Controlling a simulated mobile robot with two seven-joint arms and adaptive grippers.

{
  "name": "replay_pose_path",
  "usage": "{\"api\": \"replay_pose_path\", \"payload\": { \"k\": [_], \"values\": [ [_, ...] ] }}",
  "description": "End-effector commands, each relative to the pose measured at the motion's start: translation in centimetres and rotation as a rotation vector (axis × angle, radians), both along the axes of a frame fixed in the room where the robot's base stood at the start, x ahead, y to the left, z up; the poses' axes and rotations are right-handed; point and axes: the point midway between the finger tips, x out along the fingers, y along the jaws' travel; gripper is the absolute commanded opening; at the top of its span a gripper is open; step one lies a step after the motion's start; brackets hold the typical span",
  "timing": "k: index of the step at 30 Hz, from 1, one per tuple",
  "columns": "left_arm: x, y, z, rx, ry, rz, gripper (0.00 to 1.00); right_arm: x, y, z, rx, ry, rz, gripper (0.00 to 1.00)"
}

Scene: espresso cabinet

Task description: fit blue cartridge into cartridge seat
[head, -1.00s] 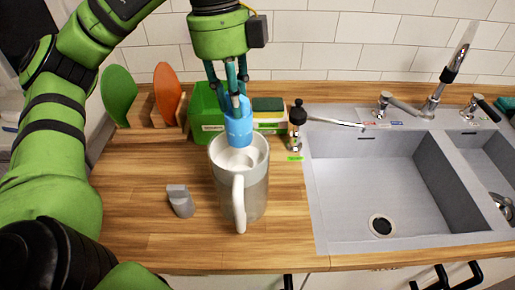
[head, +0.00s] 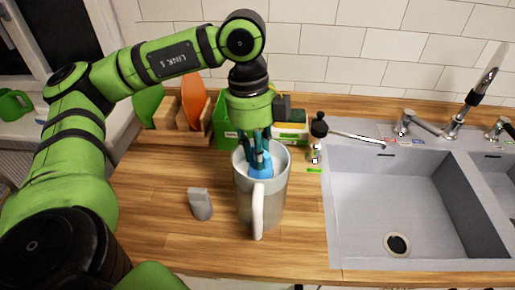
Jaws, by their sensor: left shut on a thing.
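The blue cartridge (head: 260,166) is upright, with its lower part down inside the open top of a grey jug with a white handle (head: 272,205). The cartridge seat appears to be the white insert (head: 281,160) in the jug's mouth; the fit between the two is hidden. My left gripper (head: 259,157) points straight down over the jug and is shut on the top of the cartridge. My right gripper is not in view.
A small grey piece (head: 201,205) stands left of the jug. Behind are a green box (head: 227,134), a wooden rack (head: 185,131) with boards and a dark-topped bottle (head: 318,130). The sink (head: 395,200) is at right. The front counter is clear.

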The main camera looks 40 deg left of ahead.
Motion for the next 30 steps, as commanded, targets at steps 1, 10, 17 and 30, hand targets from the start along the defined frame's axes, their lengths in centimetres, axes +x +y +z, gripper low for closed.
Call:
{"api": "replay_pose_path", "payload": {
  "k": [1,10,17,30],
  "values": [
    [0.0,0.0,-0.2,0.000,0.000,0.000,0.00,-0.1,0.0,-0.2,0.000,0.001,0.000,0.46],
    [0.0,0.0,-0.3,0.000,0.001,0.000,0.47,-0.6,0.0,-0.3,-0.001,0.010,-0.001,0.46],
    [0.0,0.0,0.1,0.000,0.000,0.000,0.47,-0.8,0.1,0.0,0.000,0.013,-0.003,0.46],
    [0.4,1.0,8.0,-0.002,-0.005,0.001,0.47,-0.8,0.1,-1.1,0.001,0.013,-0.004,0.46]
  ]
}}
